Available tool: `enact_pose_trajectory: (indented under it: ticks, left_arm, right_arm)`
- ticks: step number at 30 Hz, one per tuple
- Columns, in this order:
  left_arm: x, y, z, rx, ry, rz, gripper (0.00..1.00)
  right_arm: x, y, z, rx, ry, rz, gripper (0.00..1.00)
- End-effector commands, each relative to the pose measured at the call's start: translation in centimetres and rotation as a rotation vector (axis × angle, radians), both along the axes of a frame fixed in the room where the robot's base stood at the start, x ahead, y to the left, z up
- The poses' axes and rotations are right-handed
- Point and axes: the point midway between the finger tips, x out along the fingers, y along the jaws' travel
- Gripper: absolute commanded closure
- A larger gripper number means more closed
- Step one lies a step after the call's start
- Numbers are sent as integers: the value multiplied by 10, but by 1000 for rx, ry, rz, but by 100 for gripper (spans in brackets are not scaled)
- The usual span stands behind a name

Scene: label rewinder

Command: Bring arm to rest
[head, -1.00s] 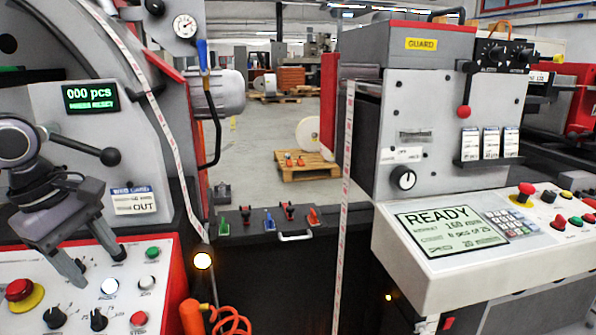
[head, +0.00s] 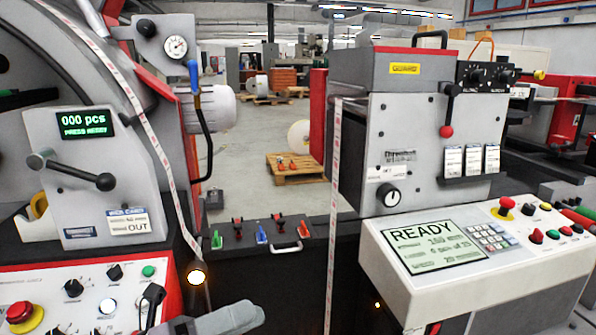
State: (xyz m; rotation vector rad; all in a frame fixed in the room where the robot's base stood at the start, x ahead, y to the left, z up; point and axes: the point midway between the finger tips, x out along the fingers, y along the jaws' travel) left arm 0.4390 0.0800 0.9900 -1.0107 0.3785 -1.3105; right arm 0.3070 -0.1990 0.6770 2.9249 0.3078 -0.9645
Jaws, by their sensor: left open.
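My left gripper (head: 203,306) is at the bottom edge of the head view, right of the middle of the left control panel (head: 30,277). Only its upper part shows: a dark piece in front of the panel and a grey piece to its right. It is open, with nothing seen between the fingers. The rest of my left arm is cut off by the frame's lower edge. My right gripper is not in view.
A white web strip (head: 333,215) runs down at centre. The right console (head: 462,258) reads READY. Open floor lies behind, with a pallet (head: 297,168).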

Motion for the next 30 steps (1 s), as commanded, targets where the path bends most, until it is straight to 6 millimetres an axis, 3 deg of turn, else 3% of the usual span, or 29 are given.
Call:
enact_pose_trajectory:
  ticks: [5,11,14,18,21,25,30]
  left_arm:
    - [13,26,-27,-329,477,178,43]
    - [8,68,-100,-681,1023,398,43]
    - [-12,88,-147,-857,1294,521,43]
    - [-59,110,-211,-1084,1635,692,43]
    - [-94,118,-244,-1210,1815,793,43]
    - [-126,122,-268,-1313,1955,878,43]
    - [-138,123,-277,-1352,2006,911,43]
  right_arm:
    - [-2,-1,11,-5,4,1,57]
    - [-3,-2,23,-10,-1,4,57]
    - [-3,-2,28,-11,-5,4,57]
    - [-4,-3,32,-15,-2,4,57]
    - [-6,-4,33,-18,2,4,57]
    - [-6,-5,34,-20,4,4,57]
    - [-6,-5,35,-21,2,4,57]
